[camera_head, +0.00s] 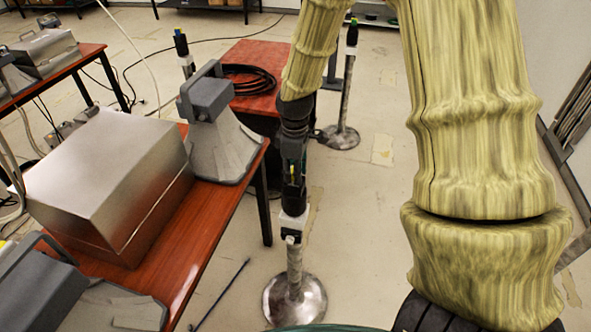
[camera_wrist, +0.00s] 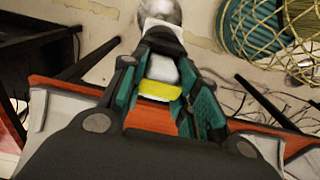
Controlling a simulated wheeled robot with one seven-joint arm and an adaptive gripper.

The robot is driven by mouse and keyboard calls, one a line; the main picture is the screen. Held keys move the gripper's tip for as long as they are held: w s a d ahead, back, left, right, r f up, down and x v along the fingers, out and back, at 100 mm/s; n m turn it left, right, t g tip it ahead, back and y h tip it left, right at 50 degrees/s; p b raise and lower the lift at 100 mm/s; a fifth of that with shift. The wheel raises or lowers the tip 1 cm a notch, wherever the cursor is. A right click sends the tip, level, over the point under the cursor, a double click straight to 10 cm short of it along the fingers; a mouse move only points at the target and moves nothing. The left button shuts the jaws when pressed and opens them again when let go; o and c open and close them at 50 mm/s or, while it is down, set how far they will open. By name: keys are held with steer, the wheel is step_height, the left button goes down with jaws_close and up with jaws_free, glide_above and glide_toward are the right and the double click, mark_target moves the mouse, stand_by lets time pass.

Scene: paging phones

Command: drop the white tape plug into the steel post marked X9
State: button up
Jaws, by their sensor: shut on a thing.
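My gripper (camera_head: 293,190) points down in the head view, directly over a steel post with a round base (camera_head: 295,300). In the wrist view the fingers (camera_wrist: 168,85) are shut on the white tape plug (camera_wrist: 162,69), which has a yellow band. Beyond the plug, a white collar and the post's grey base (camera_wrist: 160,11) line up with it. In the head view the post's top has a white part (camera_head: 292,222) right below the fingers. The plug is mostly hidden there, and I cannot tell whether it is inside the post. No X9 mark is readable.
A red-brown table (camera_head: 205,240) with a metal box (camera_head: 110,180) and a grey horn-like phone (camera_head: 220,125) stands close on the left. Other posts with dark tops stand behind, one at right (camera_head: 345,100) and one at left (camera_head: 183,55). A black cable coil (camera_head: 250,80) lies on a red table.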

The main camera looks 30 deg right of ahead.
steer(key=shift+r+p, duration=0.8)
steer(key=shift+r, duration=0.05)
steer(key=shift+f, duration=0.85)
stand_by(1.6)
steer(key=shift+r+p, duration=0.85)
steer(key=shift+p, duration=0.3)
stand_by(0.8)
steer(key=shift+f+b, duration=0.3)
steer(key=shift+f, duration=0.5)
stand_by(0.7)
steer(key=o, duration=0.7)
steer(key=shift+o, duration=0.2)
